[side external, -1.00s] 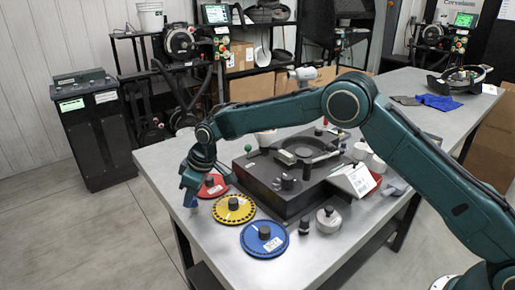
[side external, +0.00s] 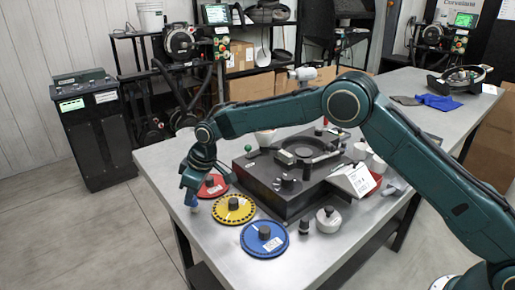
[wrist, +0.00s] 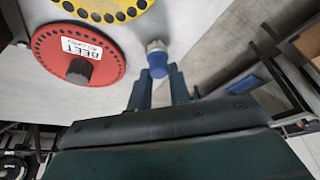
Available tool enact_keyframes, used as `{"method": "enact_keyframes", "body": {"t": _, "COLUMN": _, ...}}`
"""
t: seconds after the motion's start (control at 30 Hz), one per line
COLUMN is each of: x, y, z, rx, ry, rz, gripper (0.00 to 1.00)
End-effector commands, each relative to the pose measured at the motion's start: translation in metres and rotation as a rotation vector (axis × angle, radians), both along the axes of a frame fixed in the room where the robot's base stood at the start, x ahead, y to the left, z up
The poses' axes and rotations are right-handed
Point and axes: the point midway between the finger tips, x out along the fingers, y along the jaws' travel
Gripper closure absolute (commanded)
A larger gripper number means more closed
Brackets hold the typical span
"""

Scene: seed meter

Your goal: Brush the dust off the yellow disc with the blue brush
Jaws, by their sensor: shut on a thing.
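The yellow disc (side external: 226,216), with a ring of holes and a dark knob, lies on the grey table between a red and a blue disc. Its edge shows at the top of the wrist view (wrist: 105,10). No dust can be made out at this size. My gripper (side external: 190,186) is at the table's left edge, left of the yellow disc and beside the red one. It is shut on the blue brush (wrist: 158,70), whose pale tip points away from the fingers. The brush is apart from the yellow disc. Whether its tip touches the table cannot be told.
The red disc (wrist: 104,62), labelled BEET, is close to the brush. The blue disc (side external: 255,244) lies nearer the front. A black seed meter base (side external: 270,189) stands right of the discs.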

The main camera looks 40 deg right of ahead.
Motion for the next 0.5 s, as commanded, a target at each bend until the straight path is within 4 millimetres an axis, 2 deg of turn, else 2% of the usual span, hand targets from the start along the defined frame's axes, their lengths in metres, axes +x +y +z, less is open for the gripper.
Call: {"method": "enact_keyframes", "body": {"t": 0.5, "x": 0.0, "y": 0.0, "z": 0.015, "rx": 0.001, "ry": -0.002, "rz": 0.0, "gripper": 1.0}}
